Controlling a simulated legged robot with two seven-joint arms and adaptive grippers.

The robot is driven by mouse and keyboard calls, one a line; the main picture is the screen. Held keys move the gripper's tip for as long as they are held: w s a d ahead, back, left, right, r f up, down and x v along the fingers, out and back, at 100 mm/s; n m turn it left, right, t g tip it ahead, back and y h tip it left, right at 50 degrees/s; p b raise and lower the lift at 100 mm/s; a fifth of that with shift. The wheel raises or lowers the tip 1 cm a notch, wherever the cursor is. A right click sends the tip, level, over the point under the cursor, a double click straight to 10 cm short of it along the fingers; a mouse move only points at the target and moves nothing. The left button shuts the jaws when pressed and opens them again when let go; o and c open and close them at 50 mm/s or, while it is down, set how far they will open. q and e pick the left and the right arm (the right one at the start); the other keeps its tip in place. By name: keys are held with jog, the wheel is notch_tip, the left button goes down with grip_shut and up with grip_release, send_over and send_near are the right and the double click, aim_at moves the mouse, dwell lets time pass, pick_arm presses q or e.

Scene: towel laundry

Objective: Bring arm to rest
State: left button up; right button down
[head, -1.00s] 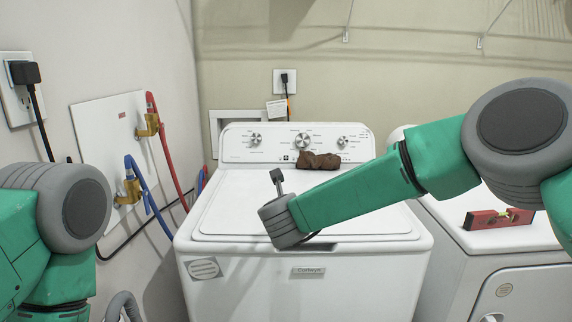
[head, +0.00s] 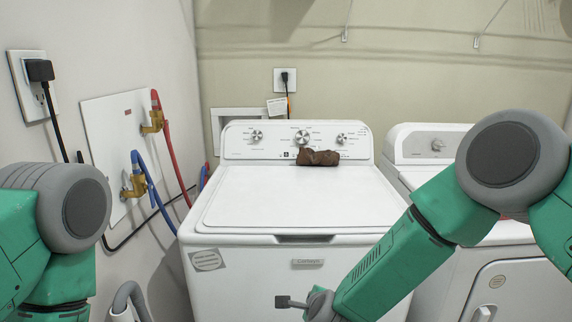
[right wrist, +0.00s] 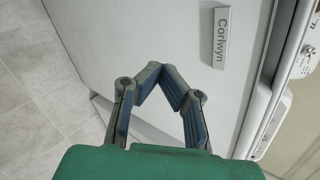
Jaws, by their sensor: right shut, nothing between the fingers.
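My right arm (head: 385,270) comes in from the right and slopes down in front of the washer's front face. My left arm (head: 50,215) is at the lower left of the head view. My left gripper is not in view.
A white washer (head: 240,262) with its lid down stands in the middle. A crumpled brown cloth (head: 318,158) lies at its control panel. A second white machine (head: 500,275) is on the right. Red (head: 176,155) and blue (head: 153,185) hoses run along the left wall.

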jog(key=s+d+f+n+g, duration=0.3)
jog(key=s+d+f+n, duration=0.35)
jog(key=s, duration=0.35)
jog(key=s+d+f+n+g, duration=0.2)
jog(key=s+d+f+n, duration=0.45)
jog(key=s, duration=0.35)
jog(key=s+d+n+g, duration=0.2)
jog(key=s+d+n, duration=0.2)
jog(key=s, duration=0.5)
jog(key=s+d+n+g+h, duration=0.1)
jog(key=s+d+n+g, duration=0.1)
jog(key=s+d+n, duration=0.3)
jog(key=s, duration=0.4)
jog(key=shift+s+r+g, duration=0.3)
jog(key=shift+s, duration=0.1)
